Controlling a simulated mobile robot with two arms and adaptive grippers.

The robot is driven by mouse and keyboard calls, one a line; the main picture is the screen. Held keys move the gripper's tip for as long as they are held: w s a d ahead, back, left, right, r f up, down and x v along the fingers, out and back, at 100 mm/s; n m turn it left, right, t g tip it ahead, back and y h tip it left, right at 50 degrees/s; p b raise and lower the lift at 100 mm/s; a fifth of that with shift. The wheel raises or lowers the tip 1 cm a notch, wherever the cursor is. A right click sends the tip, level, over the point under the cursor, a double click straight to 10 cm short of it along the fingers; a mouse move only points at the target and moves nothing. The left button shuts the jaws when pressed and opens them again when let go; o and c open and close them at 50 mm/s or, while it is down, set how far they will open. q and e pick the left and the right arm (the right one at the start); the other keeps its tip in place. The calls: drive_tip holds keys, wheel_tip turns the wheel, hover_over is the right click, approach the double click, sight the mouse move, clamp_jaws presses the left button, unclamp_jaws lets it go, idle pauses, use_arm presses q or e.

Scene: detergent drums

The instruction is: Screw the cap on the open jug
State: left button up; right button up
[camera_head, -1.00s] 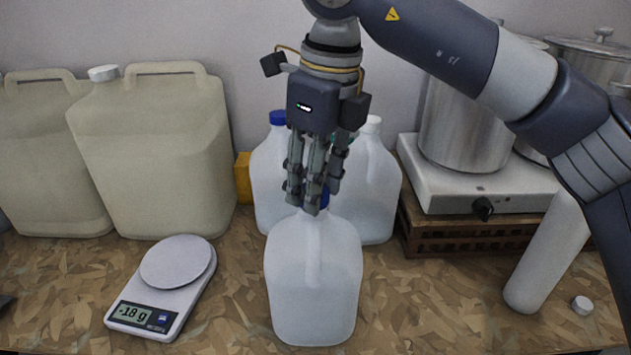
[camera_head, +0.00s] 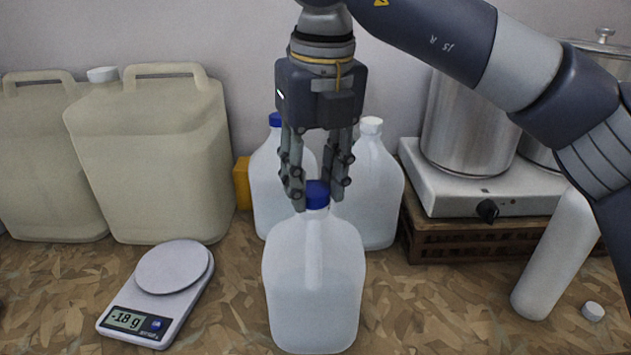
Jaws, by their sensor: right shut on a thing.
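The front jug (camera_head: 314,290) is translucent white and stands upright on the table, with liquid in it. A blue cap (camera_head: 317,196) sits at its mouth and looks level; I cannot see how far its thread is engaged. My right gripper (camera_head: 318,198) points straight down from above, shut on the blue cap with its fingers on the cap's left and right sides. My left gripper is not in view.
Two similar jugs stand close behind, one with a blue cap (camera_head: 277,119), one with a white cap (camera_head: 371,125). Beige canisters (camera_head: 150,160) and a scale (camera_head: 160,290) are left. A hot plate (camera_head: 480,190) with pots, a white cylinder (camera_head: 555,255) and a small white cap (camera_head: 593,311) are right.

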drive_tip(key=shift+s+f+m+b, duration=0.1)
drive_tip(key=shift+f+m+b, duration=0.1)
drive_tip(key=shift+m, duration=0.4)
drive_tip(key=shift+f+m+b, duration=0.1)
drive_tip(key=shift+m+b, duration=0.1)
drive_tip(key=shift+m, duration=0.4)
drive_tip(key=o, duration=1.7)
drive_tip(key=shift+r, duration=0.3)
drive_tip(key=shift+a, duration=0.1)
drive_tip(key=shift+r+p, duration=3.4)
drive_tip(key=shift+r, duration=0.6)
